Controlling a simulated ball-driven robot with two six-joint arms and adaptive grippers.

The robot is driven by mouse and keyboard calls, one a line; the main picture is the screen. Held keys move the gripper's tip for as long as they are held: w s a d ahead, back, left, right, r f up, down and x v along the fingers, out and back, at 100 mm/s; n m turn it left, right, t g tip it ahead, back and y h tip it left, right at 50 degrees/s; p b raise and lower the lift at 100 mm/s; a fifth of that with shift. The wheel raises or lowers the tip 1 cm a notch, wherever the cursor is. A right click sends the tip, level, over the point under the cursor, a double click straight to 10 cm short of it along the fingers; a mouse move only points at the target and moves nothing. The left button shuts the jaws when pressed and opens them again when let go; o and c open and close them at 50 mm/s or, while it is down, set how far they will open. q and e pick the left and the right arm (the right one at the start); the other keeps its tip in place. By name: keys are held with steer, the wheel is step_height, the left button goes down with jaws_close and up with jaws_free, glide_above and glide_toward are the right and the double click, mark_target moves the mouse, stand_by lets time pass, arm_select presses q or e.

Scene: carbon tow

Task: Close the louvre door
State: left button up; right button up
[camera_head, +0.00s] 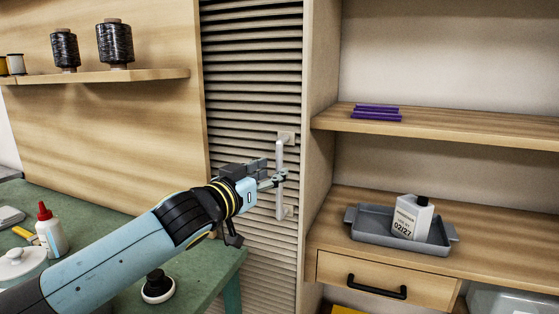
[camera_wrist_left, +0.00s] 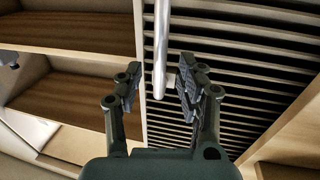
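The louvre door (camera_head: 255,75) is pale with many horizontal slats and stands between a wooden panel and the shelf unit. I cannot tell for sure whether it is ajar. Its upright silver bar handle (camera_head: 280,155) is near the door's right edge. My left gripper (camera_head: 279,180) is at the handle's middle. In the left wrist view the handle (camera_wrist_left: 161,45) runs between the two fingers of my left gripper (camera_wrist_left: 160,88). The fingers are apart, with a gap showing on each side of the bar. My right gripper is out of view.
A shelf unit (camera_head: 450,130) on the right holds purple strips (camera_head: 376,113) and a grey tray (camera_head: 400,240) with a bottle (camera_head: 411,218). A green table (camera_head: 100,222) with a glue bottle (camera_head: 50,232) is below my left arm. Dark spools (camera_head: 115,43) stand on a wall shelf.

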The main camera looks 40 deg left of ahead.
mark_target(277, 169)
arm_select(q)
steer(key=w, duration=0.3)
steer(key=shift+w+p, duration=0.35)
steer(key=shift+w+a, duration=0.1)
steer(key=shift+w, duration=0.15)
steer(key=c, duration=0.4)
jaws_close()
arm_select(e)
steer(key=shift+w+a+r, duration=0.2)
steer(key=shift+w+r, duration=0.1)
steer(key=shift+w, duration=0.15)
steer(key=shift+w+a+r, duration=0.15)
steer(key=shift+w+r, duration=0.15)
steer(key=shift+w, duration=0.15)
arm_select(q)
steer(key=shift+f, duration=0.15)
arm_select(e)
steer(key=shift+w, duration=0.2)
